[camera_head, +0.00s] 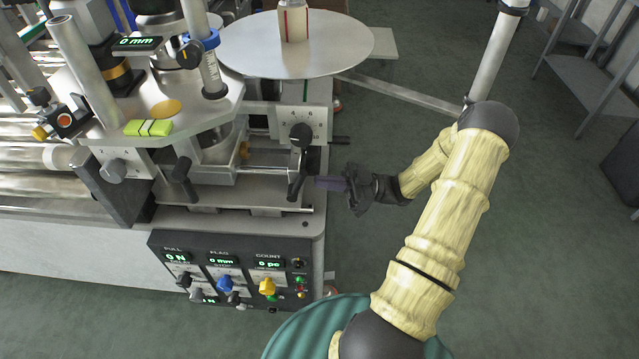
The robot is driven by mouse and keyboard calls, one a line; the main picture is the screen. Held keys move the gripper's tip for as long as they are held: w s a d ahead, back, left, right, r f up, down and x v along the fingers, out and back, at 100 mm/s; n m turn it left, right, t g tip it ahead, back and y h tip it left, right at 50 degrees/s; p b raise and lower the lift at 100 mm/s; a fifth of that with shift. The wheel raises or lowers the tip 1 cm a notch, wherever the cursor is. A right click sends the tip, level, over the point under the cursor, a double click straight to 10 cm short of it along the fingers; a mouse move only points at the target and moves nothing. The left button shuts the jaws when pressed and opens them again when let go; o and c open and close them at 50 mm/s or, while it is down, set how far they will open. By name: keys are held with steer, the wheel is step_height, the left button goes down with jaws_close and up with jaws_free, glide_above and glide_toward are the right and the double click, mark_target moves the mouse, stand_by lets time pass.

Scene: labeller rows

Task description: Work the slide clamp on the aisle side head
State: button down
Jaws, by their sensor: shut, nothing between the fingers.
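The aisle side head stands at the right end of the machine, under a white plate marked with numbers (302,122). A black clamp lever (296,180) hangs on its right side, below a round black knob (302,134). I cannot tell for sure which of these is the slide clamp. My gripper (322,183) comes in from the right, its purple-grey fingers pointing left at the lever. The fingers are shut and hold nothing. Their tips look very close to the lever; whether they touch it is not clear.
A round pale table (345,45) with a bottle (293,22) sits behind the head. A control panel (230,270) with displays and coloured knobs is below. Another black lever (183,180) stands left of the head. Grey floor (560,220) is open to the right.

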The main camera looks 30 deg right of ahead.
steer(key=v, duration=1.1)
steer(key=shift+s+p, duration=0.3)
steer(key=shift+s, duration=0.05)
steer(key=shift+d+f, duration=0.15)
